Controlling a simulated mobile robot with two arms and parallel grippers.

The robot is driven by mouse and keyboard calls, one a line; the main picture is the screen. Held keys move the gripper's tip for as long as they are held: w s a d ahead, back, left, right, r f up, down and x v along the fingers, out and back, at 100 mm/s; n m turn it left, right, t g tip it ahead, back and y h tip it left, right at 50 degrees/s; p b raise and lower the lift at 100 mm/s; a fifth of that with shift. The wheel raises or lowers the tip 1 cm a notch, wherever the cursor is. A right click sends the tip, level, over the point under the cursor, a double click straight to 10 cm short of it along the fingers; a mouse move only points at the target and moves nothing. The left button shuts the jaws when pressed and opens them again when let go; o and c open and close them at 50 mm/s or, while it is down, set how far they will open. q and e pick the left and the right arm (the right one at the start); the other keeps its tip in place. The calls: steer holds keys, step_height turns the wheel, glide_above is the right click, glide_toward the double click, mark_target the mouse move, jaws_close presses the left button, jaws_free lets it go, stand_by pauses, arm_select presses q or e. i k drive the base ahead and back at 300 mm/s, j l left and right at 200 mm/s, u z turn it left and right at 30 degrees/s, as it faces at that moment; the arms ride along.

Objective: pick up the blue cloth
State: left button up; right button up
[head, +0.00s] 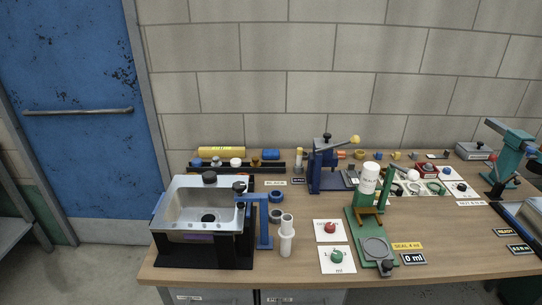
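No thing in the head view is plainly a blue cloth. A small blue block-like item (271,154) lies at the back of the bench, right of a yellow roll (221,153); it is too small to tell whether it is folded cloth. Neither of my grippers is in view.
A dark rack (236,169) with several small items stands in front of the blue item. A blue stand with a lever (328,165) is to its right. White cylinders (286,236), cards and a green stand (370,235) occupy the front middle.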

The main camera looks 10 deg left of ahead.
mark_target(268, 154)
steer(key=j+u, duration=0.4)
steer(key=i+j+u, duration=0.15)
steer(key=j+u, duration=0.25)
steer(key=i+j+u, duration=0.15)
steer(key=j+u, duration=0.25)
steer(key=i+j+u, duration=0.15)
steer(key=j+u, duration=0.25)
steer(key=i+j+u, duration=0.15)
steer(key=u, duration=0.25)
steer(key=i+j+u, duration=0.15)
steer(key=i+u, duration=0.25)
steer(key=i+j+z, duration=0.2)
steer(key=i, duration=0.2)
steer(key=i+z, duration=0.2)
steer(key=i, duration=0.15)
steer(key=i+l+z, duration=0.1)
steer(key=i+z, duration=0.15)
steer(key=z, duration=0.25)
steer(key=i+z, duration=0.25)
steer(key=z, duration=0.2)
steer(key=i+j+z, duration=0.1)
steer(key=i+z, duration=0.15)
steer(key=z, duration=0.25)
steer(key=i+j+z, duration=0.2)
steer(key=z, duration=0.25)
